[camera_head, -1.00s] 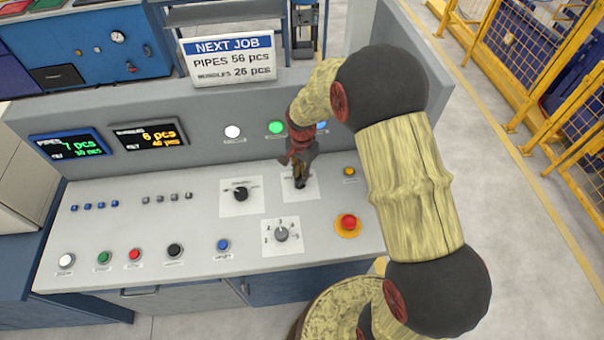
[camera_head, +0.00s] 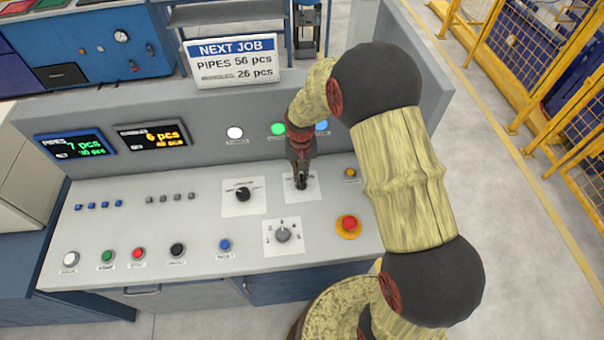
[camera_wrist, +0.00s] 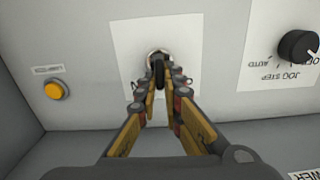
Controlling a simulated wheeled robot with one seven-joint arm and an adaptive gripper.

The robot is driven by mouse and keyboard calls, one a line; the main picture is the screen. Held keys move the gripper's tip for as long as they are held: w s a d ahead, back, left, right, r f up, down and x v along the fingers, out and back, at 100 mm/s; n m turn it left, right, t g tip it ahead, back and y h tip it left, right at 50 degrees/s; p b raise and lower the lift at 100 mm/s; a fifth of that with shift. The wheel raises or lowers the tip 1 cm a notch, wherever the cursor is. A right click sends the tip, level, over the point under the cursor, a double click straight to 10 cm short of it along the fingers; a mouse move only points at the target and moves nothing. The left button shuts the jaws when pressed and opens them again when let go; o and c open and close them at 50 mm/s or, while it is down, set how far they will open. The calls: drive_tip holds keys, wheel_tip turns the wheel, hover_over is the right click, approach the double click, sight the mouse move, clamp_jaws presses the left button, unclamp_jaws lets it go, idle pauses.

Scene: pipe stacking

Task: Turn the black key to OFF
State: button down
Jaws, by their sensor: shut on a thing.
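The black key (camera_wrist: 158,72) sits in a round metal lock on a white label plate (camera_wrist: 127,45) in the wrist view. My gripper (camera_wrist: 158,84) is shut on the key, with one finger on each side of it. In the head view my gripper (camera_head: 301,183) points down at the same white plate (camera_head: 314,190) on the console, and it hides most of the key. The lettering around the lock is too small or covered to read.
A black selector knob (camera_head: 242,194) is left of the key, and a grey dial (camera_head: 282,234) is in front. A yellow button (camera_head: 351,173) and a red mushroom button (camera_head: 348,223) are to the right. The upright panel (camera_head: 200,148) stands close behind.

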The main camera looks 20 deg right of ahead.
drive_tip(key=n, duration=0.4)
drive_tip(key=shift+a+n, duration=0.25)
drive_tip(key=shift+n, duration=0.05)
drive_tip(key=n, duration=0.4)
drive_tip(key=shift+a+n+p, duration=0.2)
drive_tip(key=shift+n+p, duration=0.1)
drive_tip(key=shift+p, duration=0.05)
drive_tip(key=c, duration=2.1)
unclamp_jaws()
drive_tip(key=shift+o, duration=0.9)
wheel_tip(320, 180, up, 12)
